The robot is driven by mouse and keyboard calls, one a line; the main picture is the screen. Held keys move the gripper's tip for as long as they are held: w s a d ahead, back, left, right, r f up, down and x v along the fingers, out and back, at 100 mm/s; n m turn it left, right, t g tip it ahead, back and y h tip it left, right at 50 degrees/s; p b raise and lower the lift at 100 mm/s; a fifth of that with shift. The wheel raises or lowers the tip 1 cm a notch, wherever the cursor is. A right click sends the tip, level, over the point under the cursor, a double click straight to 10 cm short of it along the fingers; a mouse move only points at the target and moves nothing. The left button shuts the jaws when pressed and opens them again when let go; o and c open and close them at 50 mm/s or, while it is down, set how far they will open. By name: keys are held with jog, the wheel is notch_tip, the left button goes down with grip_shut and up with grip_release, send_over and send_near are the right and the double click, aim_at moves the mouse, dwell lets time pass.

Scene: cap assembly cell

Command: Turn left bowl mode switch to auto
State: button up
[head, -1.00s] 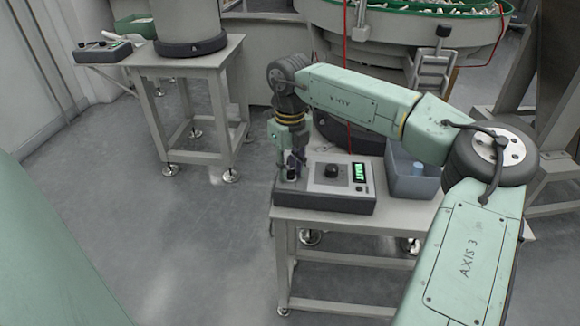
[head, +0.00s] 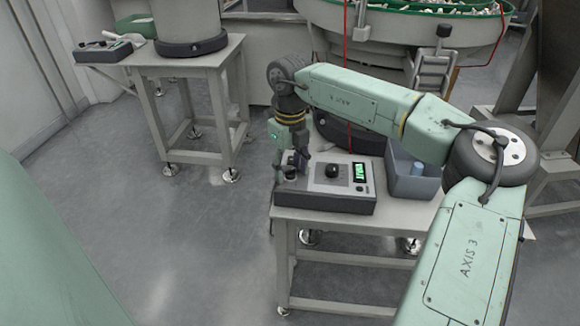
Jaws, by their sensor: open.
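A grey control box (head: 325,201) sits on the near table. Its sloped top has a round black knob (head: 331,171) in the middle and a lit green display (head: 359,171) on the right. My gripper (head: 290,170) points down over the left end of this box, with its jaws open. A small dark part, perhaps the mode switch, shows between the fingers; its setting is too small to read. I cannot tell whether the fingers touch it.
A blue-grey bin (head: 413,184) with a light blue item stands right of the box. A second control box (head: 103,51) is on the far left table (head: 185,67). A large bowl feeder (head: 400,32) with a green rim stands behind. The floor at left is clear.

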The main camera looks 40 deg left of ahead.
aim_at(290, 170)
notch_tip(290, 170, up, 12)
dwell(0.5)
dwell(0.3)
